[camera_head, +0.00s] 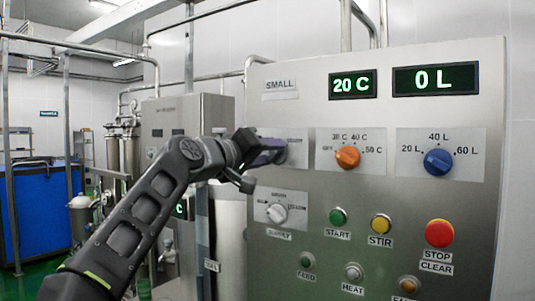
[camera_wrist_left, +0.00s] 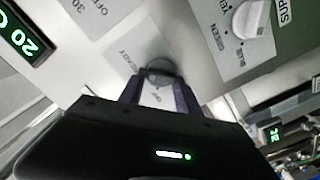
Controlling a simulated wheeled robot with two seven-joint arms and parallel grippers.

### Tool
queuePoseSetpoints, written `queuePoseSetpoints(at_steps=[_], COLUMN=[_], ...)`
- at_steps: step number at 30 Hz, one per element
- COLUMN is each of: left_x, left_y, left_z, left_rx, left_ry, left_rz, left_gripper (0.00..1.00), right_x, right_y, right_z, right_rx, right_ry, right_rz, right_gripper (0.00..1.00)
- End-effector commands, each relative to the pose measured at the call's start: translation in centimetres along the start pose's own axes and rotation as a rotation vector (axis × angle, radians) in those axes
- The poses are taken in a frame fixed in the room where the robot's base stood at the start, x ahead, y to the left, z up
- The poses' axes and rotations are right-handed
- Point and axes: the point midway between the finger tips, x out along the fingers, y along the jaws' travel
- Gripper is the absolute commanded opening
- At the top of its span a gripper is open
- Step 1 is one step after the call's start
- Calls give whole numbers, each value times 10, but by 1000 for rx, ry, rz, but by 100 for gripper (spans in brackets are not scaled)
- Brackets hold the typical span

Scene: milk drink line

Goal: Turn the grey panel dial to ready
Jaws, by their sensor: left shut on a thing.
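The grey panel dial (camera_wrist_left: 160,68) shows in the left wrist view as a dark round knob on a pale plate, with the word READY on the plate beside it. My left gripper (camera_wrist_left: 156,88) is shut on the dial, with one dark finger on each side. In the head view my left gripper (camera_head: 270,150) reaches the dial's plate (camera_head: 298,153) below the SMALL label, and its fingers largely hide the dial. I cannot tell exactly which mark the dial points to. My right gripper is in neither view.
An orange dial (camera_head: 347,157) and a blue dial (camera_head: 438,161) are to the right, under the 20 C (camera_head: 353,84) and 0 L (camera_head: 435,79) displays. A white dial (camera_head: 276,213) is just below my gripper. Several push buttons, including red STOP (camera_head: 439,232), are lower right.

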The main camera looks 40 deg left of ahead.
Motion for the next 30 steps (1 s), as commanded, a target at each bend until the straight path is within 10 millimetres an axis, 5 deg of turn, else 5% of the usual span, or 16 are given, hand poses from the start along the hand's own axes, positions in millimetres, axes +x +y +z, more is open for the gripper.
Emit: queuePoseSetpoints(at_steps=[2,3,9,20,30], left_x=[0,0,0,-6,-56], left_y=[1,1,1,0,-1], left_z=[-1,-1,0,0,2], left_rx=[0,0,-1,0,0], left_ry=[3,3,2,2,4], left_rz=[3,3,1,1,2], left_gripper=[0,43,59,59,59], right_x=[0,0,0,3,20], right_y=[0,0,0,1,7], right_z=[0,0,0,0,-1], right_rx=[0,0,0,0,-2], right_ry=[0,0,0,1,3], right_rz=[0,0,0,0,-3], right_gripper=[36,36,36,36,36])
